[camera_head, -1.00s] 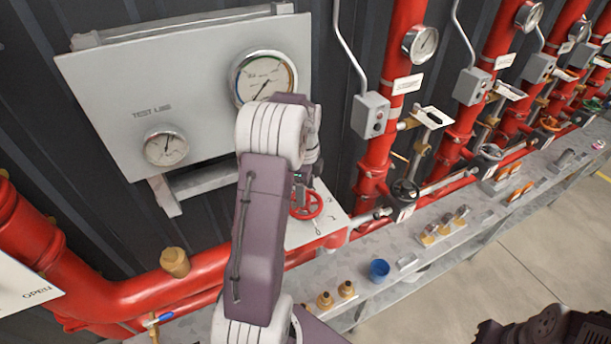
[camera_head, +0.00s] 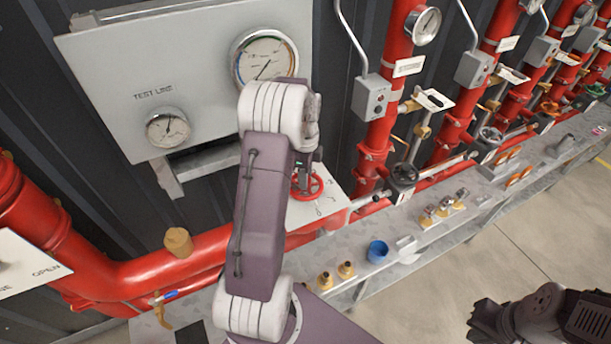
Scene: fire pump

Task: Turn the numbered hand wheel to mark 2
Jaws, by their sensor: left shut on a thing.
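The red hand wheel (camera_head: 314,187) sits on a white plate (camera_head: 330,208) with dark marks, too small to read surely. My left arm comes up from below and hides the left part of the wheel and plate. My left gripper (camera_head: 304,180) is at the wheel's left side, shut on its rim; its fingertips are mostly hidden by the arm. My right gripper (camera_head: 482,322) is low at the right, dark and away from the wheel; its jaws are not clear.
A white gauge panel (camera_head: 120,80) stands behind my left arm. A thick red pipe (camera_head: 120,270) runs along the left. A grey bench (camera_head: 415,225) holds a blue cup (camera_head: 377,251) and brass fittings (camera_head: 325,280). Open floor (camera_head: 520,250) lies at the right.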

